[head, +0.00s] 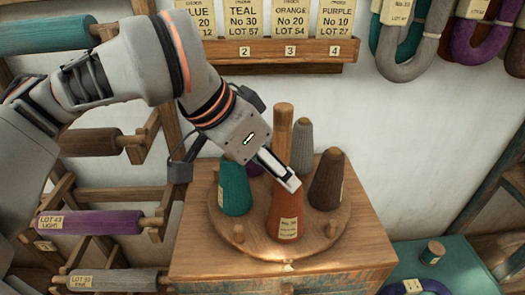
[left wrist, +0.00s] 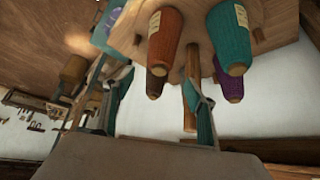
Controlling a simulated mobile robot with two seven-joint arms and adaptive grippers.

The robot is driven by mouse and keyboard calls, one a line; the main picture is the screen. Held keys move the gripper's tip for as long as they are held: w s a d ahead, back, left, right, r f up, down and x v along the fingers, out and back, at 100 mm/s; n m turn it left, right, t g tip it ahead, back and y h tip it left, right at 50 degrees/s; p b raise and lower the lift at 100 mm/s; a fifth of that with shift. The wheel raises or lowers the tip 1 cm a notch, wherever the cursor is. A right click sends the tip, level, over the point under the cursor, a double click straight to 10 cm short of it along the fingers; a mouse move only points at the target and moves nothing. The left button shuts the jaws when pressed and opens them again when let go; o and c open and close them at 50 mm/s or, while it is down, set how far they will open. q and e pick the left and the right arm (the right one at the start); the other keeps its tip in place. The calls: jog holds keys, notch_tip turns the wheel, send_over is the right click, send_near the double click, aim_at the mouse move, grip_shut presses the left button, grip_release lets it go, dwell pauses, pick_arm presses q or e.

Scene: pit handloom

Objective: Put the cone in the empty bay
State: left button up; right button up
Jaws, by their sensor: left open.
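An orange cone (head: 287,212) with a paper label stands upright at the front of a round wooden stand (head: 265,252). It also shows in the left wrist view (left wrist: 165,35). My left gripper (head: 288,182) is open at its upper part; one finger crosses in front of it. In the left wrist view the cone appears between the two fingers, apart from them; I cannot tell how deep. Teal (head: 235,190), grey (head: 302,150) and brown (head: 326,182) cones stand around it; a purple one (left wrist: 230,88) is mostly hidden in the head view. Which bay is meant is unclear.
A wooden post (head: 284,125) rises from the stand's middle. A card rail (head: 290,50) and hanging yarn (head: 405,45) are on the wall. Yarn rolls (head: 90,222) fill the left rack. A teal surface (head: 465,270) lies right.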

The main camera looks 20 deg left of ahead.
pick_arm(q)
jog(key=v, duration=0.3)
jog(key=shift+s+a+r, duration=0.1)
jog(key=shift+s+r, duration=0.05)
jog(key=shift+r, duration=0.1)
dwell(0.4)
